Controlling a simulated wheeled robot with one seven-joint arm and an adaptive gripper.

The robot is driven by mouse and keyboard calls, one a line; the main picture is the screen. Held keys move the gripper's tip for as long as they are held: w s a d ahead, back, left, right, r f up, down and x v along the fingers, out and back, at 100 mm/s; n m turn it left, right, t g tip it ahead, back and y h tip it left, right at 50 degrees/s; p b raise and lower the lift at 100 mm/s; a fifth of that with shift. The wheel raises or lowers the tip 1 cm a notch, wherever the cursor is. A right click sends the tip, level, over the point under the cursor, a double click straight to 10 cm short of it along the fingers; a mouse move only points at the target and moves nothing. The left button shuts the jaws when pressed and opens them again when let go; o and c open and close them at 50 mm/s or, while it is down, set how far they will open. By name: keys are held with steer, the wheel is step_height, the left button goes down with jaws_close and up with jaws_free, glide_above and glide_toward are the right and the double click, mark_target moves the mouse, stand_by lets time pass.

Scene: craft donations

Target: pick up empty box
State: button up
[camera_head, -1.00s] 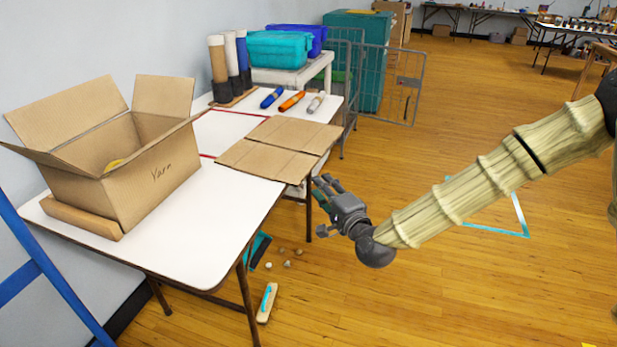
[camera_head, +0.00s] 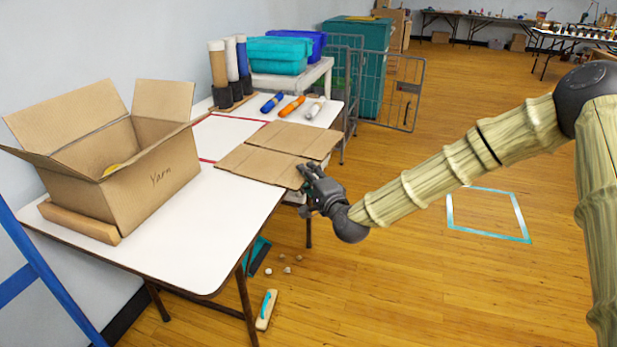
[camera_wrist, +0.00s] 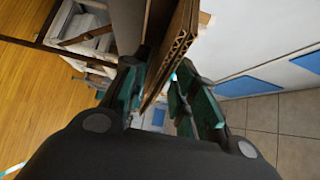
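A flattened cardboard box (camera_head: 270,155) lies on the white table (camera_head: 215,225), its near right part sticking out past the table edge. An open cardboard box marked "Yarn" (camera_head: 150,185) stands upright at the left, with something yellow inside. My gripper (camera_head: 305,188) is at the right edge of the flattened box. In the wrist view my gripper (camera_wrist: 160,105) is open, one finger on each side of the flat cardboard's corrugated edge (camera_wrist: 176,50). A gap shows between the fingers, and I cannot tell whether either touches the cardboard.
Blue, orange and white markers (camera_head: 292,106) lie behind the flat cardboard, near several upright tubes (camera_head: 218,65). Teal and blue bins (camera_head: 278,55) stand behind. A wire cage panel (camera_head: 405,92) is at the back right. A brush (camera_head: 266,309) and small debris lie on the floor.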

steer(key=shift+w+a, duration=0.1)
jaws_close()
stand_by(0.3)
steer(key=shift+r, duration=0.1)
steer(key=shift+r+p, duration=0.75)
steer(key=shift+r, duration=0.5)
steer(key=shift+f, duration=0.1)
